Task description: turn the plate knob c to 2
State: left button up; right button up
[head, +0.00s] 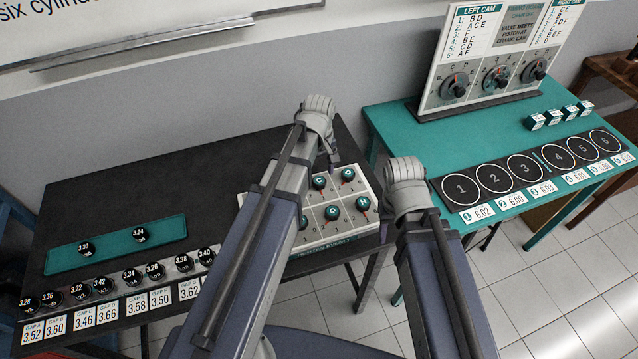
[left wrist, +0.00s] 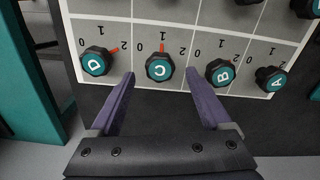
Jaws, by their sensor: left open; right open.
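In the left wrist view, knob C (left wrist: 160,66) is a black knob with a teal cap on the white plate (left wrist: 180,10). Its red mark points up at 1, between 0 and 2. My left gripper (left wrist: 160,76) is open, its two fingertips on either side of knob C's near edge, with gaps. Whether they reach down to its height I cannot tell. In the head view the plate (head: 300,268) lies on the dark table, partly hidden by my left arm; the left fingers are not clear there. My right arm shows at centre right, but its gripper does not.
Knob D (left wrist: 96,61) sits left of knob C; knob B (left wrist: 219,72) and knob A (left wrist: 270,78) sit right. The dark table (head: 230,180) also holds a teal tray (head: 70,262) and several black labelled pieces. A teal table (head: 400,125) with numbered circles stands right.

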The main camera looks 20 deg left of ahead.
aim_at(319, 184)
pick_arm(q)
notch_tip(319, 184, down, 2)
jog(key=shift+f+b, duration=0.25)
jog(key=shift+b, duration=0.5)
pick_arm(e)
notch_tip(319, 184, down, 2)
jog(key=shift+f, duration=0.25)
pick_arm(q)
grip_shut()
